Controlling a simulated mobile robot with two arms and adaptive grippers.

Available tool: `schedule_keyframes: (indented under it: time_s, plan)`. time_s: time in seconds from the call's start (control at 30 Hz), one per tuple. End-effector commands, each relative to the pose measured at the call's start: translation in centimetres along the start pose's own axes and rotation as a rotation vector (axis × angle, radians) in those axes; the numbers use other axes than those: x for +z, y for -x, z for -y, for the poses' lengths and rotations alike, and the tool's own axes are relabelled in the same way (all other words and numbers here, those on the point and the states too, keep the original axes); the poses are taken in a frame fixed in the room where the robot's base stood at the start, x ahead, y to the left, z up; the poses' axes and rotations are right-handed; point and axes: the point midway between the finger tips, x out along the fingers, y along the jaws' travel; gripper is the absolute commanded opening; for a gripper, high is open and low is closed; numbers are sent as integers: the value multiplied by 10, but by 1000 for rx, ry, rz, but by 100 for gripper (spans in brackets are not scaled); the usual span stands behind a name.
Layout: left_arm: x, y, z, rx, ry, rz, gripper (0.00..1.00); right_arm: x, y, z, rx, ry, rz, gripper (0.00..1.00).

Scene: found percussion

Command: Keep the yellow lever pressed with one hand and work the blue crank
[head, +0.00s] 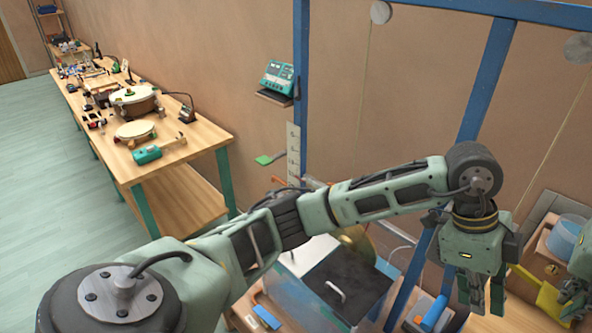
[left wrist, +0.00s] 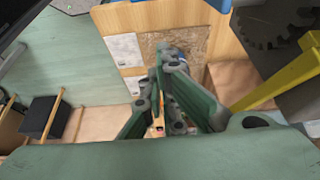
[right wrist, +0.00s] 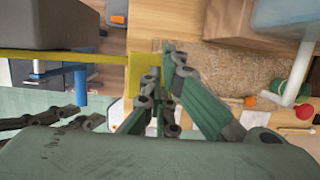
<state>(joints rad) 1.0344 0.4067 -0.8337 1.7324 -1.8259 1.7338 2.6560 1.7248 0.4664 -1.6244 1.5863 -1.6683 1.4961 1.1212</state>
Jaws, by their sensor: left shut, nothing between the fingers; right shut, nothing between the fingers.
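The yellow lever (head: 549,301) shows at the lower right of the head view, partly behind my right gripper (head: 566,303). In the right wrist view the lever's flat yellow end (right wrist: 140,76) lies beside my shut fingertips (right wrist: 165,62); I cannot tell whether they touch. The blue crank (head: 434,313) stands left of the lever, and its blue handle (right wrist: 81,86) shows in the right wrist view. My left gripper (head: 484,302) is shut and empty, pointing down between crank and lever. A yellow bar (left wrist: 285,78) crosses the right of the left wrist view.
A blue frame (head: 299,80) rises behind the bench. A dark-lidded box (head: 345,283) sits left of the crank. A dark toothed gear (left wrist: 270,22) is near my left gripper. A long workbench (head: 196,142) with drums and tools stands at the far left; the floor beside it is clear.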

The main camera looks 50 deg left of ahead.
Motion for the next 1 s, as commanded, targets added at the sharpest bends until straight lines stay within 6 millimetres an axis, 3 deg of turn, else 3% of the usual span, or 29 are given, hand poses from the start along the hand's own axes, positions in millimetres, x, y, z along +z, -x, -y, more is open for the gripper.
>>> schedule_keyframes:
  time_s: [0.8, 1.0]
  plan:
    - [-10, 22, 0, 0, 0, 0, 0, 19, 73, 0, 1, 0, 0, 0]
    - [-10, 24, 0, 0, 0, 0, 0, 20, 80, 0, 0, 0, -1, 0]
